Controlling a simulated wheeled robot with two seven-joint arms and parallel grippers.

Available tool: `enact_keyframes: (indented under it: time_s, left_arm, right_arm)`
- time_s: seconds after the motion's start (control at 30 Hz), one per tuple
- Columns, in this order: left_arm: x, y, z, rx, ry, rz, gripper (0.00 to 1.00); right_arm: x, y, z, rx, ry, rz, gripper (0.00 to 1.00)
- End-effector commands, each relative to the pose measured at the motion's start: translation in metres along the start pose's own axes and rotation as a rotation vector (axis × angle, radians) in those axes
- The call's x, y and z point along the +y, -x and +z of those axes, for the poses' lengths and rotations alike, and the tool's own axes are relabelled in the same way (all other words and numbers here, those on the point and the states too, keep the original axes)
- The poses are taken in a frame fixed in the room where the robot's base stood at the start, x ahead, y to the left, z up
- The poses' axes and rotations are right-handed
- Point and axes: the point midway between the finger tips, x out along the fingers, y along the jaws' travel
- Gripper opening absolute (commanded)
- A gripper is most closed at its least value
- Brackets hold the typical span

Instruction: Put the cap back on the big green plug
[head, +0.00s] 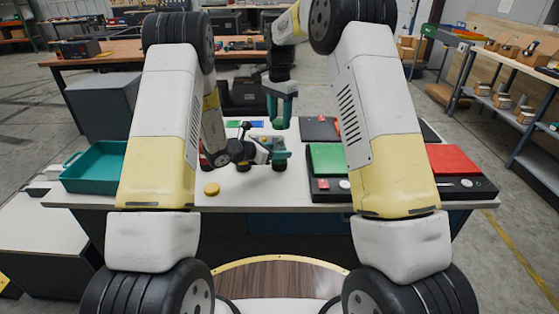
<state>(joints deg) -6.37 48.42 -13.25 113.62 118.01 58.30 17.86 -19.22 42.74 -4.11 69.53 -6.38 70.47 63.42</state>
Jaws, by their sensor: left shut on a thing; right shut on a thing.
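My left gripper (281,154) is low over the middle of the table, its teal fingers pointing right. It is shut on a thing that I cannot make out. My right gripper (282,108) is above it, pointing down with teal fingers. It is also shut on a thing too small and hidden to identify. The two grippers are apart, one roughly above the other. I cannot tell the big green plug or its cap from the teal fingers at this size. A round yellow piece (211,189) lies on the table at the front left of the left gripper.
A teal tray (94,178) stands at the table's left end. Dark cases with a green panel (327,159) and a red panel (453,160) fill the right side. Small green (232,124) and blue (257,124) patches lie behind the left gripper. The front middle of the table (262,197) is clear.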

Motion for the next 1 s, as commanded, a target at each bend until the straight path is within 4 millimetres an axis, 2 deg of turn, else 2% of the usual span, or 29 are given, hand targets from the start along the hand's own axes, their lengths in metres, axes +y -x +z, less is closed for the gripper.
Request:
enact_keyframes:
  time_s: [0.07,0.4,1.0]
  left_arm:
    - [0.000,0.000,0.000,0.000,0.000,0.000,0.00]
    - [0.000,0.000,0.000,0.000,0.000,0.000,0.00]
    - [0.000,0.000,0.000,0.000,0.000,0.000,0.00]
  right_arm:
    - [0.000,-0.003,0.000,0.000,0.000,0.001,0.10]
    - [0.000,-0.047,0.001,0.000,0.000,0.002,0.10]
    - [0.000,-0.051,0.001,0.000,0.000,0.001,0.10]
